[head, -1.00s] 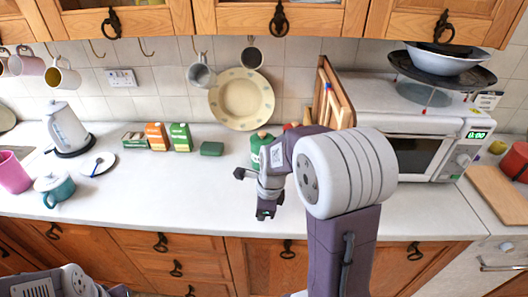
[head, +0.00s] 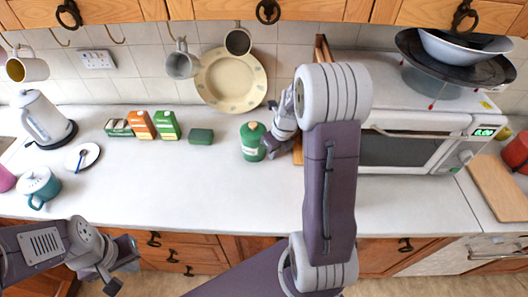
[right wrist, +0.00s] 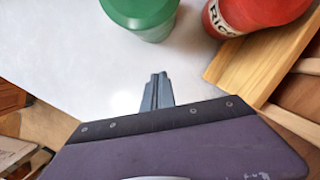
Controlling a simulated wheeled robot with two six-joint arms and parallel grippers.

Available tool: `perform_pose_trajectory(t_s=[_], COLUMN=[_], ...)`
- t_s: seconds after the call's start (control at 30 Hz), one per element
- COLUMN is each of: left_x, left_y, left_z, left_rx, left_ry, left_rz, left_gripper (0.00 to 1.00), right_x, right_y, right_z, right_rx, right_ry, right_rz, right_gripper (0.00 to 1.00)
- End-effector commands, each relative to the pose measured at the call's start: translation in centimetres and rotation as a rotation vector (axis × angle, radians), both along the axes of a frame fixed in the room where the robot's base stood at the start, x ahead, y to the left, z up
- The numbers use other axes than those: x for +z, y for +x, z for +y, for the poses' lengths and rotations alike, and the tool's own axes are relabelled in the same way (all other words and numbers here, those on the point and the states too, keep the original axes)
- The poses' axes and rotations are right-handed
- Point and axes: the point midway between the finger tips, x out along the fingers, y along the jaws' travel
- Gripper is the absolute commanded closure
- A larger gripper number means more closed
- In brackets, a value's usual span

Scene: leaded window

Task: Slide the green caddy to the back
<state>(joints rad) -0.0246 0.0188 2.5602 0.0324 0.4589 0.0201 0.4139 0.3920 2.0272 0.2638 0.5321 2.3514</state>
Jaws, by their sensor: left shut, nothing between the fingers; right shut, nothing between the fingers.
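The green caddy (head: 252,142) is a round canister with a pale label and stands upright on the white worktop, just left of the wooden rack. In the right wrist view its lower part (right wrist: 142,15) shows at the top edge. My right gripper (head: 270,150) is shut and empty, close to the right of the caddy in the head view. In the right wrist view its fingertips (right wrist: 158,78) point towards the caddy with a gap of worktop between. My left gripper (head: 113,285) is shut and empty, low at the left in front of the cupboards.
A red canister (right wrist: 250,14) stands beside the caddy, by a wooden rack (right wrist: 265,60). A microwave (head: 405,142) stands to the right and a plate (head: 231,80) leans on the tiled wall. The worktop's front is clear.

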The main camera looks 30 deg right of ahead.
Motion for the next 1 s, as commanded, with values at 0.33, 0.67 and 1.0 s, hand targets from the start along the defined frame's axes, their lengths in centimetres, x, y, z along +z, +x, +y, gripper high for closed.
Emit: perform_pose_trajectory(t_s=[0.33,0.67,1.0], left_x=[0.4,0.7,1.1], left_y=[0.0,0.0,0.0], left_z=[0.0,0.0,0.0], left_rx=[0.000,0.000,0.000], left_ry=[0.000,0.000,0.000], left_rz=[0.000,0.000,0.000], left_gripper=[1.00,1.00,1.00], right_x=[-4.5,-4.6,-4.5], right_y=[3.3,5.2,5.2], right_z=[0.6,0.9,-0.2], right_rx=[0.005,0.002,-0.002], right_ry=[-0.001,0.000,-0.001], right_rz=[-0.001,-0.001,-0.001], right_gripper=[1.00,1.00,1.00])
